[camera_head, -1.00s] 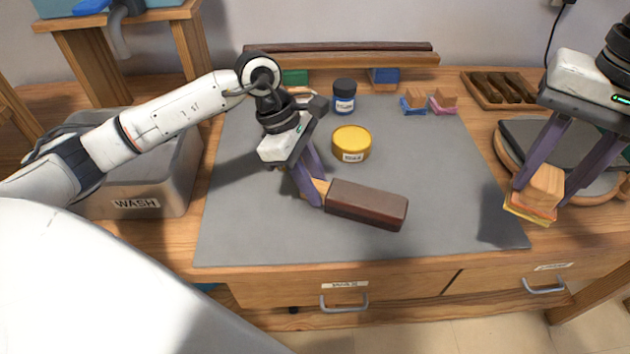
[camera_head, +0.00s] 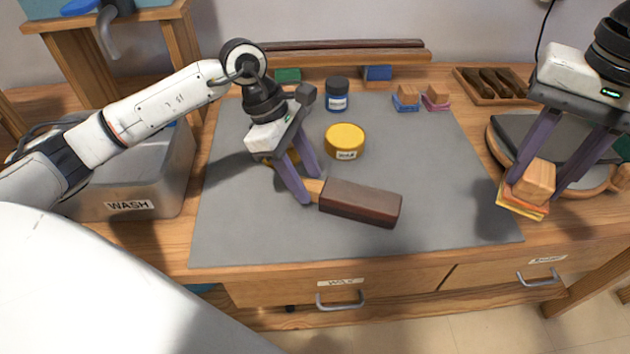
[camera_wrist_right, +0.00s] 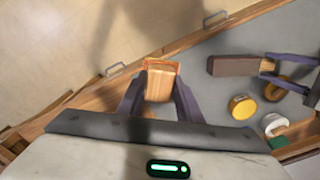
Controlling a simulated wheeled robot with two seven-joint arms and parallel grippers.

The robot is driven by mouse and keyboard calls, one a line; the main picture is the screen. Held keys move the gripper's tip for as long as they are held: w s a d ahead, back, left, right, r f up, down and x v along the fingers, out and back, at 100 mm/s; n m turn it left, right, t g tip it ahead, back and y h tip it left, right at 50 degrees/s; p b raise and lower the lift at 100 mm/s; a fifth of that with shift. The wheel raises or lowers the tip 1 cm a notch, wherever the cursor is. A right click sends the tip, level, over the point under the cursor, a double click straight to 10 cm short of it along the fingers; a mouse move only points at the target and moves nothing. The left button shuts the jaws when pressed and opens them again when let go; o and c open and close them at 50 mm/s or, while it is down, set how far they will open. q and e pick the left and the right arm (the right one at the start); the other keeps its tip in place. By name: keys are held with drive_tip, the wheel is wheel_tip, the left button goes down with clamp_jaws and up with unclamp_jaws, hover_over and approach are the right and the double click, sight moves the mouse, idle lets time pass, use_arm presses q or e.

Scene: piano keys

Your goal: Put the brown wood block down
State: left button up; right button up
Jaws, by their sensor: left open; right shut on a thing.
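The brown wood block (camera_head: 360,203), a long dark block with a pale wooden handle, appears to lie on the grey mat (camera_head: 440,215). My left gripper (camera_head: 313,188) is open, with its purple fingers apart on either side of the handle at the block's left end. The brown block also shows in the right wrist view (camera_wrist_right: 232,66). My right gripper (camera_head: 545,188) is shut on a small light wood block (camera_head: 535,181) with orange and yellow layers beneath it, at the mat's right edge. In the right wrist view this light block (camera_wrist_right: 160,84) sits between the fingers.
A yellow tin (camera_head: 345,141) and a dark blue jar (camera_head: 337,94) stand behind the brown block. Two small blocks on coloured pads (camera_head: 406,98) sit at the back. A grey wash tub (camera_head: 130,185) is at left, and a round board (camera_head: 600,185) at right. The mat's front is clear.

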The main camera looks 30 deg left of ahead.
use_arm(q)
drive_tip(key=v, duration=1)
drive_tip(key=shift+b, duration=0.3)
drive_tip(key=shift+r, duration=0.1)
